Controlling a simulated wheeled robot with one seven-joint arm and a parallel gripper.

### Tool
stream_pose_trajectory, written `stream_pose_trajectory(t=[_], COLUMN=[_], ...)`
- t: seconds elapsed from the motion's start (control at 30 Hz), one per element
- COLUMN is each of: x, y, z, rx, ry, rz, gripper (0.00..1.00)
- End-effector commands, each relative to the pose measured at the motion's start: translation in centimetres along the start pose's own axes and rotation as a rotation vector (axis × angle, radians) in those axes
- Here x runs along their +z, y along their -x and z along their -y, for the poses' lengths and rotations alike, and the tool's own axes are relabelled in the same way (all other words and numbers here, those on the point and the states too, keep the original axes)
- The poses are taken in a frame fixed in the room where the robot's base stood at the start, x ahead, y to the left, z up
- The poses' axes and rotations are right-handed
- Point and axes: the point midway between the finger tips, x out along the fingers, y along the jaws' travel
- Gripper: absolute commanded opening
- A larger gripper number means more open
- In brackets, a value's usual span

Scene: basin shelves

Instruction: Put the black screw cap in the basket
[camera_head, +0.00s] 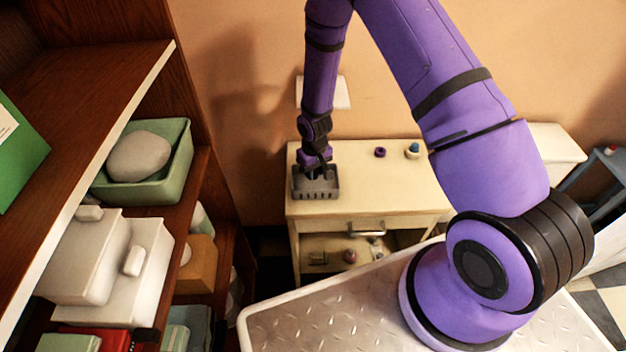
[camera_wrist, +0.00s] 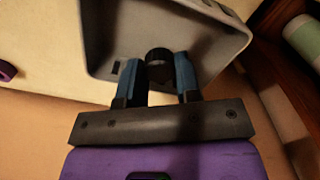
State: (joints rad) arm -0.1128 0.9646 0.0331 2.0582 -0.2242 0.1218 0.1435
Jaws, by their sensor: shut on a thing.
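The black screw cap (camera_wrist: 158,57) shows in the wrist view between the two blue fingertips of my gripper (camera_wrist: 158,75), which is shut on it. The grey basket (camera_head: 324,191) stands on the left end of the cream cabinet top in the head view. It also shows in the wrist view (camera_wrist: 103,35), with its inside behind the cap and fingertips. In the head view my gripper (camera_head: 316,171) is at the basket's opening and the cap cannot be made out. Whether the cap touches the basket floor, I cannot tell.
The cream cabinet (camera_head: 400,190) has a purple ring (camera_head: 380,152) and a small pale item with a blue top (camera_head: 413,150) right of the basket. A dark wooden shelf (camera_head: 110,90) with a green bin (camera_head: 180,165) and white boxes (camera_head: 130,290) stands at left.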

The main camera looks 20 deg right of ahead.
Motion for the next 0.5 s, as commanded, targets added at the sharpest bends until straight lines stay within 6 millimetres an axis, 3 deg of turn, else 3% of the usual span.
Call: stream_pose_trajectory(t=[0.4, 0.5], x=[0.0, 0.0], y=[-4.2, -4.5], z=[0.0, 0.0], rx=[0.0, 0.0], ry=[-0.001, -0.001], rz=[0.001, 0.0], gripper=[0.1, 0.1])
